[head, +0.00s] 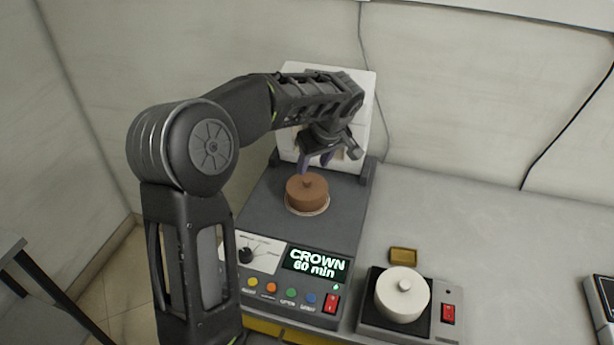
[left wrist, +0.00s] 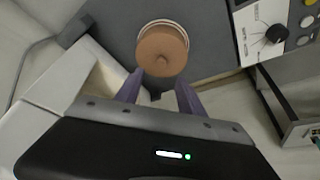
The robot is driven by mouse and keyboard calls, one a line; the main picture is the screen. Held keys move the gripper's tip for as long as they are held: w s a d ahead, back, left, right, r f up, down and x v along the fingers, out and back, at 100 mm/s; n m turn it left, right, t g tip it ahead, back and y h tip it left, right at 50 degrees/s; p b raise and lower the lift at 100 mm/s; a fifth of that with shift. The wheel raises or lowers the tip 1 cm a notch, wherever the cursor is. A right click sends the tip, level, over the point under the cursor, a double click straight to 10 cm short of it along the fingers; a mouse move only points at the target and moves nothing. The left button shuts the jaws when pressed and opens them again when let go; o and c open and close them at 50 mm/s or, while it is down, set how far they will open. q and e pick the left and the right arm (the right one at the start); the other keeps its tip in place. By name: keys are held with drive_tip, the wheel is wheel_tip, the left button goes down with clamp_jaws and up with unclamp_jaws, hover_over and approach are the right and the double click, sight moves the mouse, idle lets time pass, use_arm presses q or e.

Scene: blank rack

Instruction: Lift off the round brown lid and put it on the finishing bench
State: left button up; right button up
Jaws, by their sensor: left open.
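The round brown lid (head: 306,188) has a small knob on top and sits on a pale round base on the dark grey top of a machine. In the left wrist view the brown lid (left wrist: 162,51) lies just beyond the fingertips, with its knob towards them. My left gripper (head: 316,165) is open and empty, above and slightly behind the lid, apart from it. Its two purple fingers also show in the left wrist view (left wrist: 158,92). My right gripper is not in view. I cannot tell which surface is the finishing bench.
The machine's front panel (head: 290,275) has a dial, coloured buttons and a display reading "CROWN 60 min". A white round lidded pot (head: 402,295) stands on a smaller device at right. A small brown block (head: 403,256) lies behind it.

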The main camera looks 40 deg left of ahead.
sight(307, 180)
use_arm(q)
drive_tip(key=shift+p+x, duration=0.3)
drive_tip(key=shift+x, duration=0.95)
drive_tip(key=shift+f+p, duration=0.25)
drive_tip(key=shift+p, duration=0.05)
drive_tip(key=p+x, duration=0.1)
drive_tip(key=x, duration=0.3)
drive_tip(key=shift+a+f+p, duration=0.2)
drive_tip(key=shift+f+p, duration=0.15)
drive_tip(key=shift+p, duration=0.05)
drive_tip(key=shift+c, duration=0.4)
clamp_jaws()
